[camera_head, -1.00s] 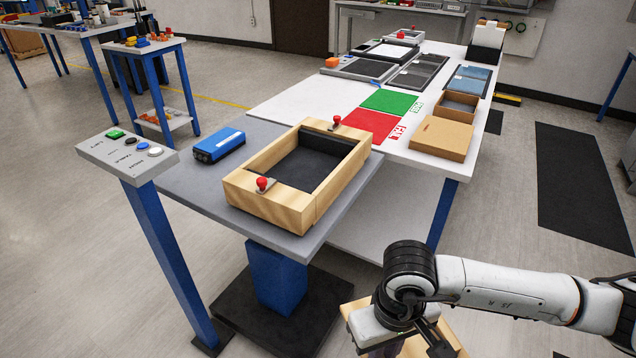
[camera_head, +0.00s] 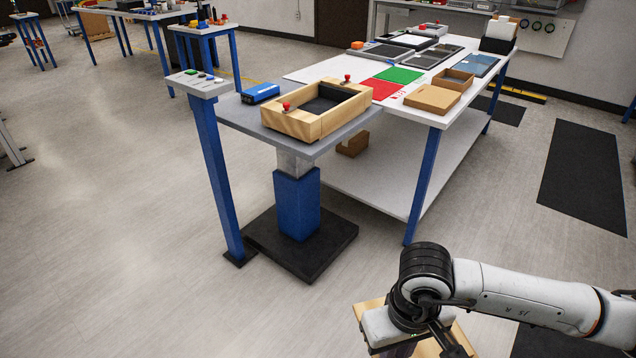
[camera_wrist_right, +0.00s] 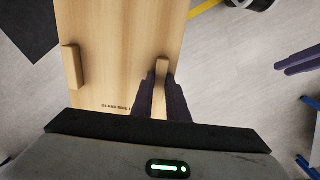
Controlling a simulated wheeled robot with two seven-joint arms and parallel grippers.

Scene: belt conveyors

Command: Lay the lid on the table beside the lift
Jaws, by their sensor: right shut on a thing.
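The lid, a light wooden board (camera_head: 462,338) with small wooden blocks and printed lettering, is in my right gripper at the lower right of the head view. In the right wrist view, my right gripper (camera_wrist_right: 161,84) is shut on a block of the lid (camera_wrist_right: 118,45). The lift (camera_head: 233,113) has a grey top on a blue column. A wooden frame (camera_head: 290,122) with two red knobs and a dark inside sits on it. The white table (camera_head: 313,70) adjoins the lift at its far right side. My left gripper is in neither view.
A blue device (camera_head: 260,93) lies on the lift. The near floor is clear.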

